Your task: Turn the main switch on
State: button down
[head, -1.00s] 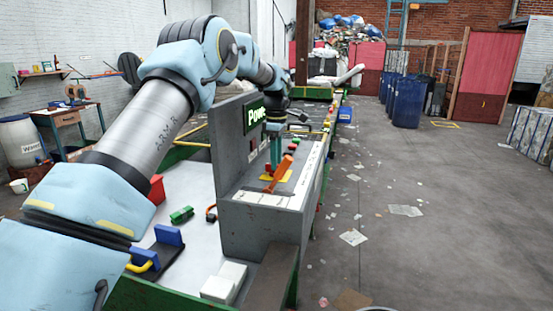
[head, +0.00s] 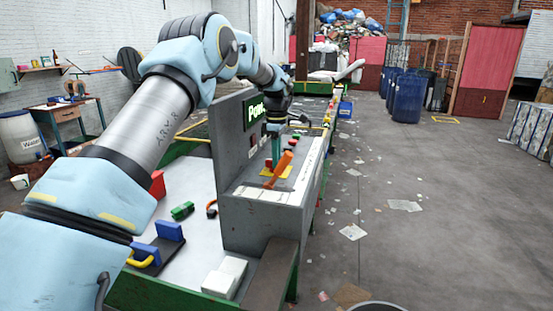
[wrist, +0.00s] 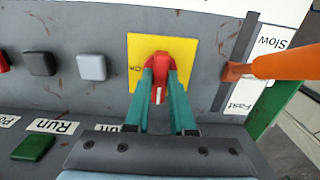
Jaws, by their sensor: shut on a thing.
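The main switch (wrist: 160,58) is a red rotary knob on a yellow plate (wrist: 133,50) with lettering that looks like "On" at its left side. In the wrist view a pale mark on the knob points toward the picture's bottom. My gripper (wrist: 160,88) has its two teal fingers on either side of the knob, shut on it. In the head view my gripper (head: 277,150) reaches down to the control panel (head: 265,215), and its fingers and the orange lever partly hide the knob.
An orange lever (wrist: 285,63) sits close to the right in a slot marked Slow and Fast. A grey button (wrist: 91,66), a dark button (wrist: 39,62) and a green button (wrist: 33,147) are to the left. The "Power" sign (head: 254,110) stands behind the gripper.

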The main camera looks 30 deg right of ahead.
jog(key=shift+m, duration=0.4)
jog(key=m, duration=0.3)
jog(key=shift+m, duration=0.4)
jog(key=m, duration=1.3)
jog(key=shift+m, duration=0.3)
dwell(0.3)
jog(key=c, duration=0.8)
grip_release()
jog(key=shift+o, duration=0.2)
